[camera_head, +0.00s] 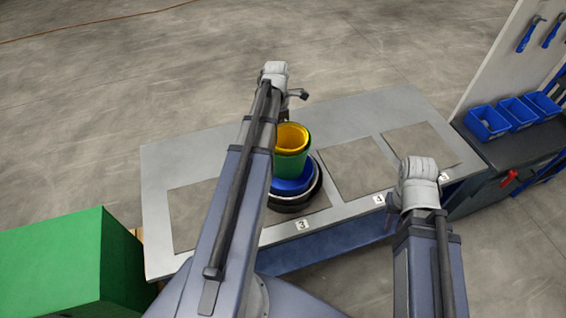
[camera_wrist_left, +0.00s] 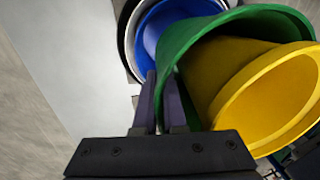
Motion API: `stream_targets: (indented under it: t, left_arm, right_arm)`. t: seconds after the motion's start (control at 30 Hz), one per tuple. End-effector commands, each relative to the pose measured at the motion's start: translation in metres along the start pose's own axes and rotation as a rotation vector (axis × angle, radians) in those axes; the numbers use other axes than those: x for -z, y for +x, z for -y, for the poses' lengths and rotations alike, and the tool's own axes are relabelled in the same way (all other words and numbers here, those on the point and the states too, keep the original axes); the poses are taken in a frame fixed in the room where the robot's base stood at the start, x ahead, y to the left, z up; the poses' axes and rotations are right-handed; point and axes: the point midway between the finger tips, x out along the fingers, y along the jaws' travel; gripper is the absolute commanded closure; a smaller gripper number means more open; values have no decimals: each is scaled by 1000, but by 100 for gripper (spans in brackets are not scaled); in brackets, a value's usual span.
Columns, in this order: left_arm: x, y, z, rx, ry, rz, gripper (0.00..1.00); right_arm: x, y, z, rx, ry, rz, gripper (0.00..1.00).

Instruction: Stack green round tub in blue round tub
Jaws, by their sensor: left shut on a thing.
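The green round tub (camera_head: 290,166) is over the blue round tub (camera_head: 291,187) on the table, with a yellow tub (camera_head: 292,138) nested inside it. I cannot tell how far the green tub's base sits inside the blue one. In the left wrist view, my left gripper (camera_wrist_left: 163,100) is shut on the rim of the green tub (camera_wrist_left: 185,48), and part of the blue tub's inside (camera_wrist_left: 150,32) shows beyond. My left arm hides the tubs' left side in the head view. My right gripper (camera_head: 391,224) is at the table's front edge, away from the tubs; its fingers are unclear.
The blue tub sits within white and black tubs (camera_head: 310,203) on mat 3. The grey table (camera_head: 360,112) has empty mats to the right (camera_head: 358,168) and farther right (camera_head: 420,145). A green box (camera_head: 65,260) stands left. A bench with blue bins (camera_head: 487,122) stands right.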

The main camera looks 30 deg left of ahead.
Motion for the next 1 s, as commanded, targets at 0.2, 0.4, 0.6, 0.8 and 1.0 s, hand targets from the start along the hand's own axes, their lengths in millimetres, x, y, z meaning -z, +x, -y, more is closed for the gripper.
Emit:
stream_targets:
  t: [0.2, 0.4, 0.6, 0.8, 1.0]
  left_arm:
    - [-1, 41, -6, 1, 0, 0, 100]
    - [-1, 48, -7, 1, 0, 0, 100]
    - [-1, 54, -8, 1, 0, 0, 100]
    - [-1, 78, -11, 1, 0, 0, 100]
    - [-1, 85, -12, 1, 0, 0, 100]
  right_arm:
    - [3, 41, 4, 0, 0, 0, 79]
    - [3, 48, 5, 0, 1, 0, 79]
    - [3, 54, 5, 0, 1, 0, 79]
    - [5, 78, 7, 0, 1, 0, 79]
    - [5, 85, 8, 0, 1, 0, 79]
